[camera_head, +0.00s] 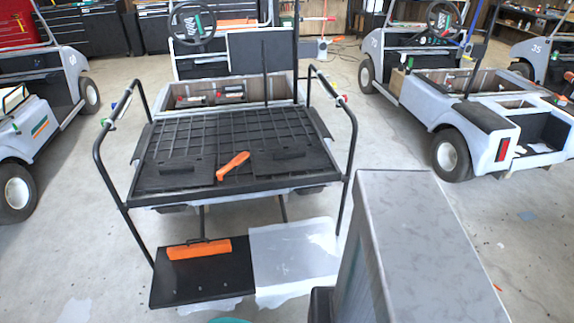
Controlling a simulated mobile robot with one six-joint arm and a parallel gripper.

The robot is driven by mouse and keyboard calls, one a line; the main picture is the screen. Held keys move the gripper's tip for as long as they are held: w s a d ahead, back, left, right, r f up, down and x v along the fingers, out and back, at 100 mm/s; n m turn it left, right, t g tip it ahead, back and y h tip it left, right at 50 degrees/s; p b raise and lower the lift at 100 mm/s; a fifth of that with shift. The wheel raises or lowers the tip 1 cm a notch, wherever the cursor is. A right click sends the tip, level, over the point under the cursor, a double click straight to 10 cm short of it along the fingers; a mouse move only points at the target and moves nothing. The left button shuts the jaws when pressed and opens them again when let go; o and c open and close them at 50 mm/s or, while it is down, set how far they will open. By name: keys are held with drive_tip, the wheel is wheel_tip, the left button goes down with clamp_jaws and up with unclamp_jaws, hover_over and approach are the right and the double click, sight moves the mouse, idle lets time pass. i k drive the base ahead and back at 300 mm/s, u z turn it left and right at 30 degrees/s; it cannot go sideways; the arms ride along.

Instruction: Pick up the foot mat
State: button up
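A flat black panel that looks like the foot mat (205,282) lies on the left half of the low footrest behind the middle cart. An orange piece (198,249) lies across its far part, with a thin dark bar beside it. The right half of the footrest (290,262) is a bare light grey plate with a pale patch. My gripper is not in view, so I cannot tell its state or how far it is from the mat.
The middle cart has a black ribbed deck (235,140) with an orange tool (232,165) on it. Black rails (110,190) rise on both sides of the deck and footrest. Other carts stand left and right (475,110). The floor left of the footrest is mostly clear.

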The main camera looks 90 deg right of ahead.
sight(299, 157)
drive_tip(key=u, duration=0.3)
drive_tip(key=k, duration=1.3)
drive_tip(key=z, duration=0.65)
drive_tip(key=i, duration=1)
